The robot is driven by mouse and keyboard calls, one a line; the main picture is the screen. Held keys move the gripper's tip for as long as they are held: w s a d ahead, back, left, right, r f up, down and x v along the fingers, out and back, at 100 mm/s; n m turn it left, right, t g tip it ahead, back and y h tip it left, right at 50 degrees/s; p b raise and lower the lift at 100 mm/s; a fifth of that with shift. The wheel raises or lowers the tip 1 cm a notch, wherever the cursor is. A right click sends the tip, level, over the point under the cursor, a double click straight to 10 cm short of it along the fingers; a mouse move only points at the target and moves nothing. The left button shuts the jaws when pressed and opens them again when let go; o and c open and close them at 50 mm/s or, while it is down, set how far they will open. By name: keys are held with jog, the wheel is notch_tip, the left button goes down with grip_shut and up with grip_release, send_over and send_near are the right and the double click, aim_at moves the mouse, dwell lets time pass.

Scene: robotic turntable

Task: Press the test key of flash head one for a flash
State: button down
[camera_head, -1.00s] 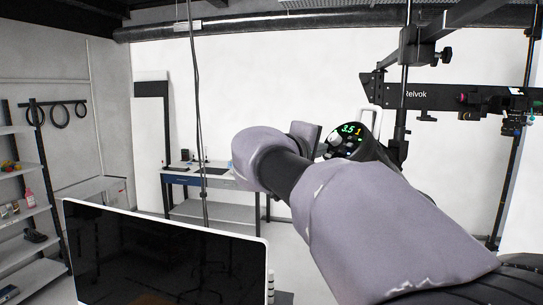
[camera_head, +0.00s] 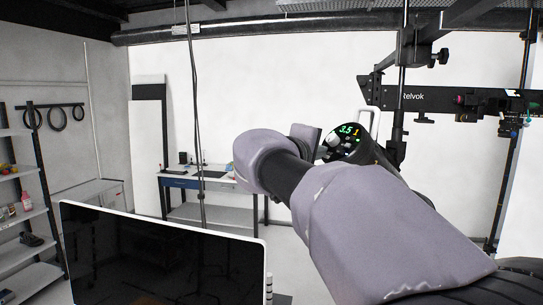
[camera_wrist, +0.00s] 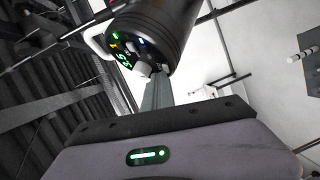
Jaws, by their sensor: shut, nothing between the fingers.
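The flash head (camera_head: 347,143) is a dark cylinder whose round back panel has a green "3.5" readout, an orange mark, a pale knob and small lit keys. It also shows at the top of the wrist view (camera_wrist: 172,30), with a white bracket at its side. My gripper (camera_wrist: 156,82) is shut and empty, its grey fingers pointing up at the lower edge of that panel, close to the pale knob. I cannot tell whether the tips touch it. In the head view my arm hides the fingertips. The test key cannot be singled out; its label is too small.
A black rail marked "Relvok" (camera_head: 440,98) with clamps hangs at the right, close behind the flash head. A dark screen (camera_head: 160,255) stands in front at the lower left. A workbench (camera_head: 205,182) is at the back, shelves (camera_head: 30,215) at the left.

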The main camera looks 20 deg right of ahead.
jog(key=shift+r, duration=0.1)
jog(key=shift+a+r, duration=0.4)
jog(key=shift+a, duration=0.1)
jog(key=a+r+p, duration=0.1)
jog(key=a, duration=0.1)
jog(key=a+r+p, duration=0.1)
jog(key=r, duration=0.1)
jog(key=shift+s+a+r+p, duration=0.2)
jog(key=shift+a+p, duration=0.15)
jog(key=shift+p, duration=0.05)
dwell(0.5)
